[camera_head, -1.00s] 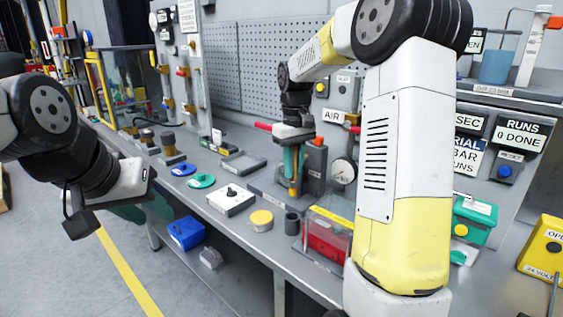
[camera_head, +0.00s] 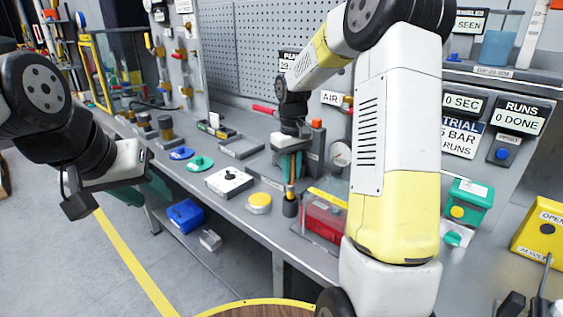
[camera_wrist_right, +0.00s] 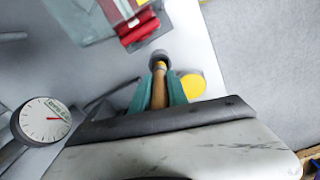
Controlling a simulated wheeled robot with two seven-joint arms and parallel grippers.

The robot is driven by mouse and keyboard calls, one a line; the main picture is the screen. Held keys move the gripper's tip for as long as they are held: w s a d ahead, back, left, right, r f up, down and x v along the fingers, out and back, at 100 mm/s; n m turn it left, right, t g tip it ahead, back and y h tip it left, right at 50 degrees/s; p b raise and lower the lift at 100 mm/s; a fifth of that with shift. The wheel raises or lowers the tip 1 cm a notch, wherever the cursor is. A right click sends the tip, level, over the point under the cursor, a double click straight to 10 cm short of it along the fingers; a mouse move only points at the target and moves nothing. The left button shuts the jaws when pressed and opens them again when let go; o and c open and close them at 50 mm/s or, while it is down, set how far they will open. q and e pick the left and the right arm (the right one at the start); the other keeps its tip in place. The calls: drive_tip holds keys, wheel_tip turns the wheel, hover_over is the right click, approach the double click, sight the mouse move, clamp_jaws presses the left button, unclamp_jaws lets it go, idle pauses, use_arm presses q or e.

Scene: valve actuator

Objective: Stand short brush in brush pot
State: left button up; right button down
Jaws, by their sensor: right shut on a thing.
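The short brush (camera_head: 291,190) has a wooden handle and hangs upright from my right gripper (camera_head: 290,168). The gripper's teal fingers are shut on it. The brush pot (camera_head: 290,208) is a small dark cylinder on the bench, directly below the fingers. In the right wrist view, the brush (camera_wrist_right: 160,90) points at the pot (camera_wrist_right: 159,58), and its lower end overlaps the pot's mouth. I cannot tell how deep it sits inside. My left gripper (camera_head: 128,197) hangs at the left, away from the pot; its teal fingers are mostly hidden by its hand.
A yellow round tin (camera_head: 259,202) stands just left of the pot, and a red box (camera_head: 324,218) under a clear cover stands just right. A gauge (camera_wrist_right: 45,121) shows in the wrist view.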

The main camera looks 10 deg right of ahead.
sight(291, 184)
drive_tip(key=shift+f, duration=1.9)
drive_tip(key=c, duration=1.2)
unclamp_jaws()
wheel_tip(291, 184, up, 7)
drive_tip(key=shift+f, duration=0.15)
drive_tip(key=shift+r, duration=0.55)
